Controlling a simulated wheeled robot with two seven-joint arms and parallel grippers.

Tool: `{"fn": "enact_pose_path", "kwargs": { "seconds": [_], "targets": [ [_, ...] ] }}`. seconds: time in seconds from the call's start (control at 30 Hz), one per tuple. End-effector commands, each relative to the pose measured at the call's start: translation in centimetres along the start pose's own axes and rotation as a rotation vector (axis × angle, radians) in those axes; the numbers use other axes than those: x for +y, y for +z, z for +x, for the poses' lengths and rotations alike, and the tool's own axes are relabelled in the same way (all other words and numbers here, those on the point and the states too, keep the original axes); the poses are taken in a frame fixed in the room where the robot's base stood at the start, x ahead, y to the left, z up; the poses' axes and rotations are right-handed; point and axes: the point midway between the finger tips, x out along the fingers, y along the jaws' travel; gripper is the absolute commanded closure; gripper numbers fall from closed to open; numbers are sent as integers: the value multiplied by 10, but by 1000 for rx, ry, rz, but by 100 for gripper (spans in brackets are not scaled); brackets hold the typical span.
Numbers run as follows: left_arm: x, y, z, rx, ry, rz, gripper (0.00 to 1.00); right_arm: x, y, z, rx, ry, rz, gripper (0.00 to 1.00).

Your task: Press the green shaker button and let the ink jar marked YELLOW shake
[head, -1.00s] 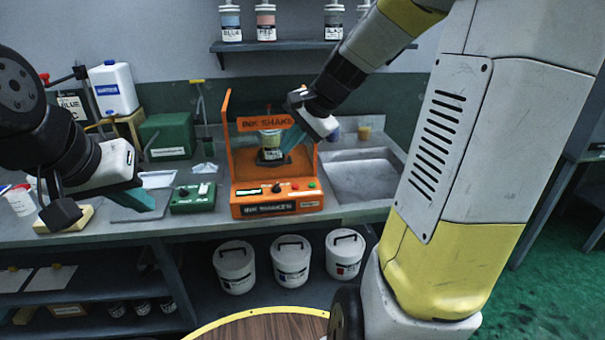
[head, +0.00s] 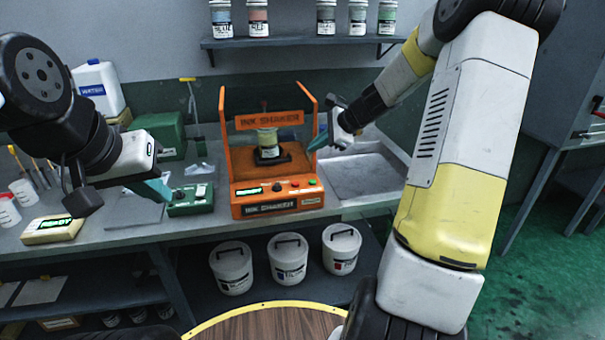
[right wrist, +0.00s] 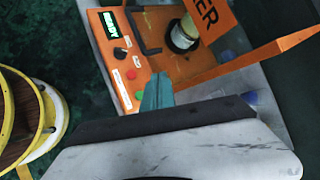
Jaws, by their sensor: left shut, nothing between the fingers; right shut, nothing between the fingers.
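The orange ink shaker (head: 270,205) stands on the bench, with its raised frame and lettered crossbar. A jar (head: 267,145) with a yellowish band and dark label stands upright on its platform; its label is too small to read. The green button (head: 312,182) is at the right of the front panel, and it also shows in the right wrist view (right wrist: 140,95). My right gripper (head: 318,143) is shut and empty beside the frame's right post, above and behind the button, apart from it. Its tips (right wrist: 157,90) appear near the panel's end. My left gripper (head: 163,188) is shut and empty left of the shaker.
A green control box (head: 190,200) sits just left of the shaker. A sink (head: 362,175) lies to the right. A shelf (head: 300,42) with jars hangs above. Several white buckets (head: 287,260) stand below the bench. A red button (right wrist: 131,74) neighbours the green one.

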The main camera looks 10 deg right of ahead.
Motion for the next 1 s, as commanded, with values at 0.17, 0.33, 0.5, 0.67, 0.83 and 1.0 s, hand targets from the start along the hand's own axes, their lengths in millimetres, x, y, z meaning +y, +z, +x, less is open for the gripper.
{"fn": "enact_pose_path", "kwargs": {
  "seconds": [0.17,0.33,0.5,0.67,0.83,1.0],
  "targets": [
    [0,0,0,0,0,0,100,7,-7,10,-1,2,2,100],
    [0,0,0,0,0,0,100,20,-19,26,-2,2,4,100],
    [0,0,0,0,0,0,100,32,-31,42,-1,1,3,100],
    [0,0,0,0,0,0,100,40,-39,54,-1,1,2,100],
    [0,0,0,0,0,0,100,44,-43,60,0,1,0,100],
    [0,0,0,0,0,0,100,45,-44,61,0,1,-1,100]
  ]
}}
